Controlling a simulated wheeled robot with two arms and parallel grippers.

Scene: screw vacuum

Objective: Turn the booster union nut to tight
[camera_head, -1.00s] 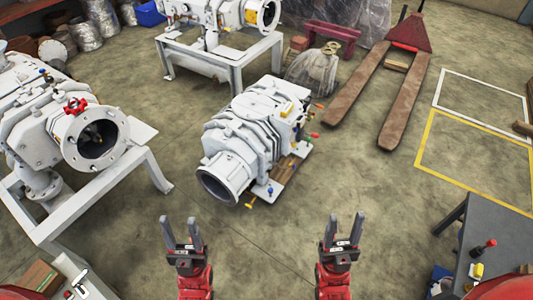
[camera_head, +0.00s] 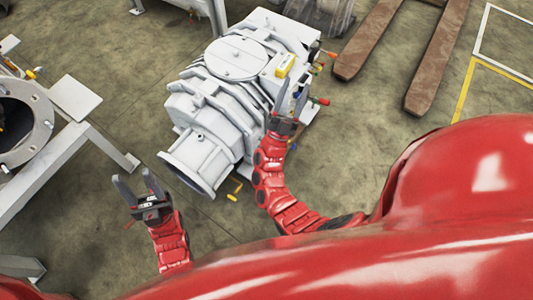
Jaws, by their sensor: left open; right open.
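The white pump machine (camera_head: 213,92), which may be the booster, sits on the floor at the upper middle, with a round flanged opening (camera_head: 192,172) at its lower left end. I cannot pick out the union nut for certain. Small fittings with a red-tipped handle (camera_head: 320,101) and a yellow-tipped handle (camera_head: 233,191) are on its sides. My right gripper (camera_head: 291,92) is open and appears over the machine's right side, hiding part of it; I cannot tell whether it touches. My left gripper (camera_head: 137,180) is open and empty, left of the flanged opening.
A white frame (camera_head: 100,165) with a large flanged pipe (camera_head: 25,125) stands at the left. The brown forks of a pallet truck (camera_head: 440,60) lie at the upper right. Bare floor (camera_head: 345,150) shows right of the machine. My red body fills the lower right.

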